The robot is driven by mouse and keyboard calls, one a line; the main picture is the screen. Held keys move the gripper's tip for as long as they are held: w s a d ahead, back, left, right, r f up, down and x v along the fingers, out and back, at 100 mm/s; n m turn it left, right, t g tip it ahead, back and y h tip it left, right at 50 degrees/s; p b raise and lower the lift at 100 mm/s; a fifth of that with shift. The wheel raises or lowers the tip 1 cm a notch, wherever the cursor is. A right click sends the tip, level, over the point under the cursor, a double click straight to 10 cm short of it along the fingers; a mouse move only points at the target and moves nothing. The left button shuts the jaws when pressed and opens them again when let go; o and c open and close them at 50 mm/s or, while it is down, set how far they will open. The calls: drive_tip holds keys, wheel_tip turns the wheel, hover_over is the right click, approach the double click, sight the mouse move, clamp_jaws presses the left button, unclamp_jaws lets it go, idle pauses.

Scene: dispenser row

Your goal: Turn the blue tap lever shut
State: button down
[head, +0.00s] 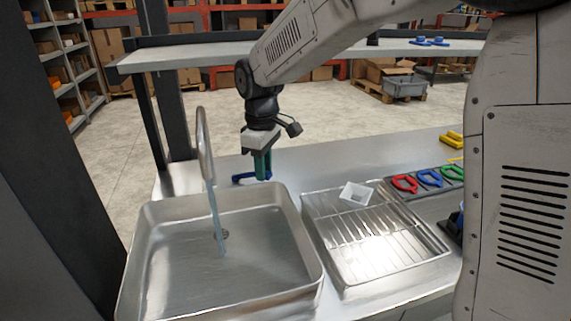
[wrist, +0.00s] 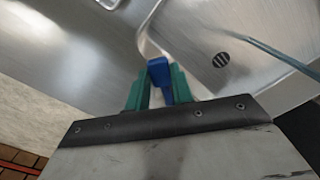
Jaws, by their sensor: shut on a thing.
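The blue tap lever (head: 240,178) sits just behind the back rim of the sink, at the counter. My gripper (head: 263,167) comes down on it from above with its green fingers. In the wrist view the blue lever (wrist: 158,73) lies between the two green fingertips (wrist: 159,88), and the gripper is shut on it. The tall metal tap spout (head: 204,145) rises beside it and bends over the sink. A pale blue stream (head: 215,213) runs from the spout to the drain; it also shows in the wrist view (wrist: 285,58). My fingers hide part of the lever.
The steel sink basin (head: 160,208) is in front of the gripper. A raised shelf (head: 200,54) runs behind.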

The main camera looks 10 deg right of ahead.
drive_tip(key=shift+w+d+n, duration=0.2)
drive_tip(key=shift+w+n, duration=0.45)
drive_tip(key=shift+n, duration=0.3)
drive_tip(key=shift+w+d+n, duration=0.25)
drive_tip(key=shift+w+n, duration=0.45)
drive_tip(key=shift+n, duration=0.3)
drive_tip(key=shift+w+d+n, duration=0.2)
drive_tip(key=shift+w+n, duration=0.45)
drive_tip(key=shift+n, duration=0.3)
drive_tip(key=c, duration=1.2)
unclamp_jaws()
wheel_tip(320, 180, up, 8)
drive_tip(key=shift+f, duration=0.1)
